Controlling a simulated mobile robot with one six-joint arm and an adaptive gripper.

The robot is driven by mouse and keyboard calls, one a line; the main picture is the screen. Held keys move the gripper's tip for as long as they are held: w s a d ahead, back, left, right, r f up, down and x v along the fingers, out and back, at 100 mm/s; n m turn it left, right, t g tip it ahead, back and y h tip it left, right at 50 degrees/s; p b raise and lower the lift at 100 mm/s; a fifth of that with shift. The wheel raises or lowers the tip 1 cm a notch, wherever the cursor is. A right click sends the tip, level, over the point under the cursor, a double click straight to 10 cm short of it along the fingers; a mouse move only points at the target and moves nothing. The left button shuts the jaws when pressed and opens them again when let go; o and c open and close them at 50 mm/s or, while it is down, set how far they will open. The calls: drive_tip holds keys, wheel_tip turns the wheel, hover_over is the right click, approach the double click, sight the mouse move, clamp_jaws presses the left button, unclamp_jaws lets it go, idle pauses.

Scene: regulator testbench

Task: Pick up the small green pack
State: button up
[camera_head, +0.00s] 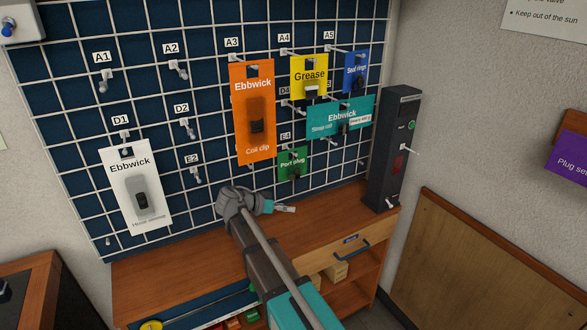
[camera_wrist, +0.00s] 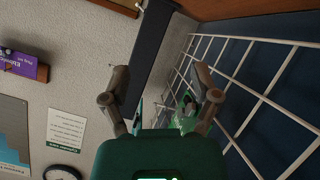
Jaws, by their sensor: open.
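The small green pack, labelled "Port plug" (camera_head: 292,163), hangs flat by its top on the hook under label E4, at the lower right of the wire grid. My gripper (camera_head: 287,208) is open and empty in the head view, just below the pack and apart from it, over the wooden bench. In the wrist view the two fingers of my gripper (camera_wrist: 162,78) are spread apart. A green piece, seemingly the pack (camera_wrist: 187,121), shows low beside the right finger, which partly hides it.
The teal "Ebbwick" pack (camera_head: 325,122) hangs just above the green one, and the orange pack (camera_head: 240,110) hangs to its left. A dark upright tester (camera_head: 388,165) stands on the bench (camera_head: 345,208) to the right. Bare hooks stick out at the left.

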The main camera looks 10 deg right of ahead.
sight(288, 171)
drive_tip(key=w+a+r+m+t+h, duration=0.2)
drive_tip(key=w+a+r+m+h, duration=0.2)
drive_tip(key=a+r, duration=0.4)
drive_tip(key=shift+w+a+h, duration=0.3)
drive_tip(key=shift+w+a, duration=0.2)
drive_tip(key=shift+x, duration=4.35)
drive_tip(key=shift+w, duration=0.15)
drive_tip(key=shift+x, duration=2.55)
drive_tip(key=shift+f, duration=0.1)
